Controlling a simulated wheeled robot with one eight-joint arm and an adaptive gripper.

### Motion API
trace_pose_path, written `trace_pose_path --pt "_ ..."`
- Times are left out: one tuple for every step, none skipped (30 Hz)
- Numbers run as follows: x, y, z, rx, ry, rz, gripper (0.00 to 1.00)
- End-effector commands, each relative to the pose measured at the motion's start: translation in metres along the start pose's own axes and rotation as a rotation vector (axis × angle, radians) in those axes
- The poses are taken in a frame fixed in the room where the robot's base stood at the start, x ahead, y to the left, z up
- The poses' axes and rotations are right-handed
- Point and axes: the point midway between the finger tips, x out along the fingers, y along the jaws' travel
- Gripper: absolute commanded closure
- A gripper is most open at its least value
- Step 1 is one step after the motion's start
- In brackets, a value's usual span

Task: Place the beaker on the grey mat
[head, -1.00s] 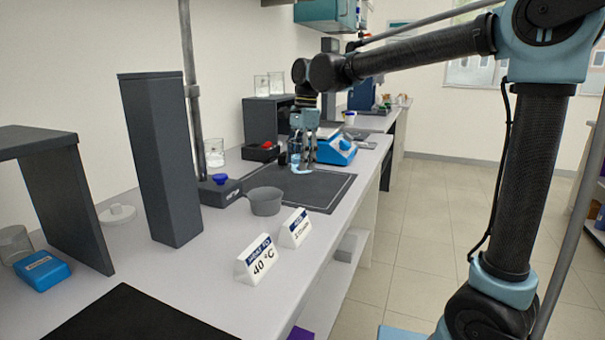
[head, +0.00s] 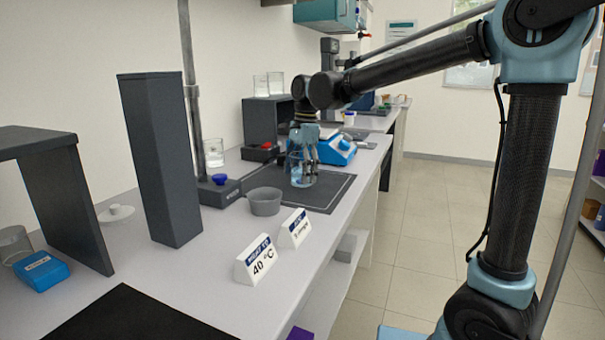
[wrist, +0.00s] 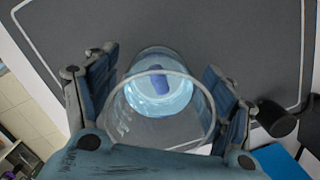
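The clear glass beaker (head: 302,179) stands upright over the grey mat (head: 333,194), within its outline. In the wrist view the beaker (wrist: 160,127) holds pale blue liquid and a small dark blue piece. My gripper (head: 303,160) has its fingers around the beaker. In the wrist view my gripper (wrist: 162,68) has one finger at each side of the glass, close against it. The mat (wrist: 230,40) shows beyond the beaker with its pale border line. Whether the base touches the mat is hard to tell.
A grey bowl (head: 264,201) sits at the mat's near left edge. Two signs (head: 256,260) stand nearer. A blue device (head: 340,150) is behind the mat on the right. A stand base (head: 218,192) with a rod is on the left. The mat's front right part is clear.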

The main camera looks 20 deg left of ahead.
Motion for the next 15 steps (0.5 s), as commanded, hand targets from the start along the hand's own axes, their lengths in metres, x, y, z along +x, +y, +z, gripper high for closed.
trace_pose_path --pt "0.000 0.000 0.000 0.000 0.000 0.000 0.24" --pt "0.000 0.000 0.000 0.000 0.000 0.000 0.24" --pt "0.000 0.000 0.000 0.000 0.000 0.000 0.24" --pt "0.000 0.000 0.000 0.000 0.000 0.000 0.24" --pt "0.000 0.000 0.000 0.000 0.000 0.000 0.24" --pt "-0.001 0.000 0.000 0.000 0.000 0.000 0.24" --pt "-0.002 0.000 0.000 0.000 0.000 0.000 0.24" --pt "-0.004 0.000 0.000 0.000 0.000 0.000 0.24" --pt "-0.007 0.000 0.000 0.001 0.000 0.000 0.24" --pt "-0.010 0.000 0.000 0.001 0.000 0.000 0.24" --pt "-0.014 0.000 0.000 0.001 0.000 0.000 0.24" --pt "-0.020 0.000 0.000 0.001 0.000 0.000 0.24" --pt "-0.024 0.001 0.000 0.001 0.000 0.000 0.24" --pt "-0.030 0.001 0.000 0.001 0.000 0.000 0.24" --pt "-0.037 0.000 0.000 0.001 0.000 0.000 0.24"
